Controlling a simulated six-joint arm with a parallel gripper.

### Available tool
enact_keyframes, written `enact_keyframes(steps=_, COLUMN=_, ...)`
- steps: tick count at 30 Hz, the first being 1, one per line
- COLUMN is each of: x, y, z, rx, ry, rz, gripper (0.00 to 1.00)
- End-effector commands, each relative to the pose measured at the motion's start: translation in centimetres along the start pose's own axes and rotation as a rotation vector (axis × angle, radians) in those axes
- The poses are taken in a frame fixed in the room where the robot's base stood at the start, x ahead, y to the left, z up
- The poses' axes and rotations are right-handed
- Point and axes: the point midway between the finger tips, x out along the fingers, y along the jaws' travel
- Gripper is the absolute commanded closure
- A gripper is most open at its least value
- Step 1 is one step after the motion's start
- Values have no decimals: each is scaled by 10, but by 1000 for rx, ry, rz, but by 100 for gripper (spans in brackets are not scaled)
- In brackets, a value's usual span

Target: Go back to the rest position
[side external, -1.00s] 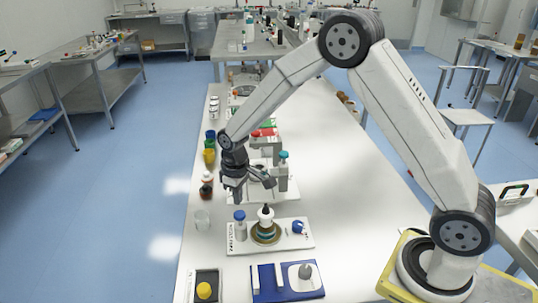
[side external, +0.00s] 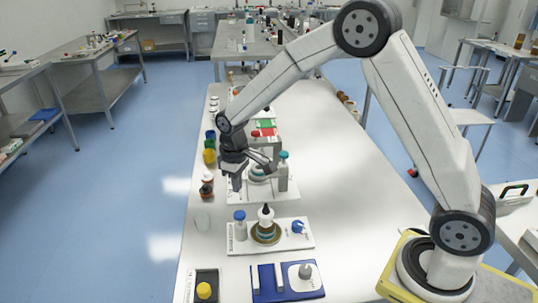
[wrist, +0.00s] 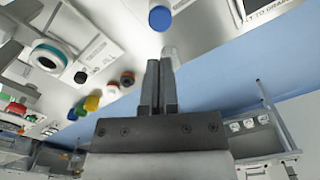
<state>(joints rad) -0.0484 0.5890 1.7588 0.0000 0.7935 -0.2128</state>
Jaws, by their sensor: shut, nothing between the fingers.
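My gripper (side external: 236,184) hangs above the left edge of the long white bench (side external: 340,185), fingers pointing down. In the wrist view, its two fingers (wrist: 159,85) are together with nothing between them. Below and near it in the side view are a clear beaker (side external: 202,221) and a small red-brown bottle (side external: 207,184). A white board (side external: 285,240) in front carries a blue-capped vial (side external: 240,226), a dropper bottle on a round ring (side external: 265,222) and a blue knob (side external: 298,227).
A blue tray (side external: 288,281) and a dark tray with a yellow knob (side external: 204,290) stand at the bench's near end. Green and yellow jars (side external: 209,147) line the left edge. Another station with a teal-capped column (side external: 283,170) is close right of the gripper.

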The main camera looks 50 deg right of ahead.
Motion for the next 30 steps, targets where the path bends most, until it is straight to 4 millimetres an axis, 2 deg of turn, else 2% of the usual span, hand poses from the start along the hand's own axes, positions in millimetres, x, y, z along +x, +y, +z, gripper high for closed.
enact_keyframes(steps=5, x=-3, y=0, z=8, rx=12, ry=11, rz=2, gripper=100)
enact_keyframes(steps=11, x=-12, y=-3, z=33, rx=52, ry=46, rz=9, gripper=100)
enact_keyframes(steps=21, x=-25, y=-12, z=108, rx=161, ry=142, rz=23, gripper=100)
enact_keyframes(steps=27, x=-26, y=-20, z=152, rx=219, ry=194, rz=28, gripper=100)
enact_keyframes(steps=30, x=-25, y=-22, z=167, rx=240, ry=213, rz=29, gripper=100)
